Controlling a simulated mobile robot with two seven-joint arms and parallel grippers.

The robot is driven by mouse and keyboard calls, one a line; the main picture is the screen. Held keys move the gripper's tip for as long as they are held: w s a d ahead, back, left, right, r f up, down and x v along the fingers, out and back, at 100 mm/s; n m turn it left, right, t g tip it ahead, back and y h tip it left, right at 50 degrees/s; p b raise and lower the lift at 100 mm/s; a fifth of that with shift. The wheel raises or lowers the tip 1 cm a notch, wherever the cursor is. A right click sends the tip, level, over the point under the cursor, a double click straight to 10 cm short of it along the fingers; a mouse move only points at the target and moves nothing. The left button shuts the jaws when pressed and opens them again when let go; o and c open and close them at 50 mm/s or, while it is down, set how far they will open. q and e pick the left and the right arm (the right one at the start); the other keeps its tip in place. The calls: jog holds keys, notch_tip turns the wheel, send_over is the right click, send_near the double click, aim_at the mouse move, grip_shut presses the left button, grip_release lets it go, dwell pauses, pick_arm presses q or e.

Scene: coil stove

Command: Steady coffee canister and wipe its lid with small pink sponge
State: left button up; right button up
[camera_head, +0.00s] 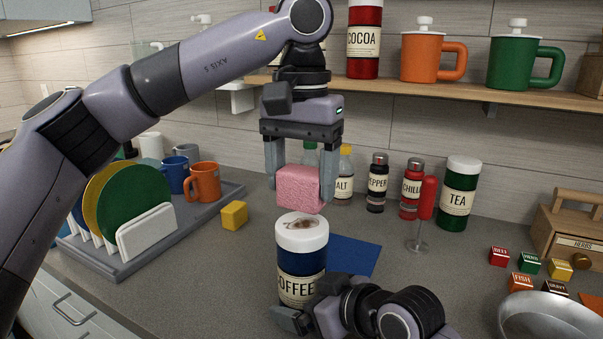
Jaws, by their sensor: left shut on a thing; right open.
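The coffee canister (301,264) stands upright on the counter, dark blue with a cream label and a white lid (303,241). A brown smudge shows on the lid's top. My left gripper (299,188) points down, shut on the small pink sponge (298,187). The sponge is above the lid, and a narrow gap seems to show between them. My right gripper (300,318) is open at the canister's lower front and covers part of its label. One finger shows at the left; I cannot tell whether it touches the canister.
A blue mat (353,256) lies behind the canister. A red-handled tool (427,198) stands to its right, before the spice jars and tea canister (459,194). A yellow sponge block (234,215) and a dish rack (150,232) are left. A pan (548,318) is front right.

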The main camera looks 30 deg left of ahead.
jog(key=shift+a, duration=0.1)
jog(key=c, duration=0.9)
dwell(0.6)
